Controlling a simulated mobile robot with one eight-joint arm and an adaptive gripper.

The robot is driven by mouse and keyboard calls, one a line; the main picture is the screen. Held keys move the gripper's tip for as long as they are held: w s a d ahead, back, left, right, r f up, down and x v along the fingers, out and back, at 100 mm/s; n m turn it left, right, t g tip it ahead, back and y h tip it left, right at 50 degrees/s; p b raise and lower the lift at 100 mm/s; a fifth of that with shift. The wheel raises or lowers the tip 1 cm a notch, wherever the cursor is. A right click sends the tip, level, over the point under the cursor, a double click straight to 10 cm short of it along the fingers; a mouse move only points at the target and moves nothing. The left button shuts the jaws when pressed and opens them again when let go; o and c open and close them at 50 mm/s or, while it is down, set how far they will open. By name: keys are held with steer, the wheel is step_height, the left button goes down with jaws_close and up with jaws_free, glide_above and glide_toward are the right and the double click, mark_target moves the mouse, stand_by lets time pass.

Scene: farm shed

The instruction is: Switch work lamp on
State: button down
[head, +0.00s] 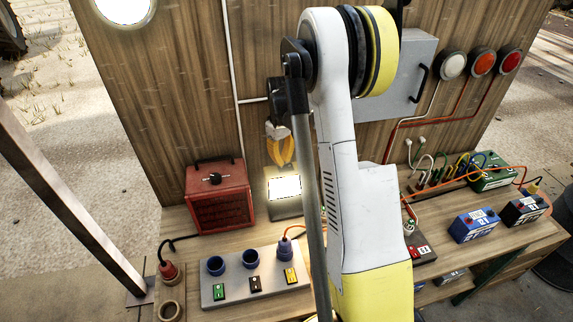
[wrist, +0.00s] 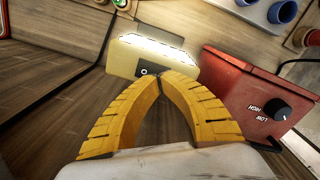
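The work lamp (head: 285,208) is a small pale yellow box on the bench against the wooden wall. Its panel is bright white and glowing in the head view. In the wrist view the lamp (wrist: 125,58) has a glowing strip along its edge. A small black switch (wrist: 146,71) marked "O" sits on its near side, partly hidden by my fingertips. My gripper (wrist: 160,72) has its yellow fingertips together with nothing visible between them. The tips overlap the lamp's side beside the switch; I cannot tell whether they touch. In the head view my gripper (head: 281,163) points down just above the lamp.
A red heater (head: 222,198) with a black knob stands close left of the lamp. A grey socket block (head: 255,284) with coloured switches lies in front. Batteries (head: 473,225) and cables lie to the right. A grey wall cabinet (head: 400,80) is behind my arm.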

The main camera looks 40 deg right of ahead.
mark_target(281, 168)
steer(key=shift+r+p, duration=1.1)
steer(key=shift+r, duration=1.35)
steer(key=shift+a, duration=0.25)
steer(key=s+a+r+t+b, duration=0.2)
steer(key=s+a+b, duration=0.25)
steer(key=a, duration=0.35)
steer(key=s+a+r+t+b, duration=0.1)
steer(key=s+a+r+b, duration=0.15)
steer(key=a+b, duration=0.45)
steer(key=s+a+f+t+b, duration=0.4)
steer(key=s+a+f+b, duration=0.3)
steer(key=s+a, duration=0.4)
steer(key=shift+s+a+f+m, duration=0.25)
steer(key=shift+s+f+m, duration=0.15)
steer(key=shift+s+f, duration=0.4)
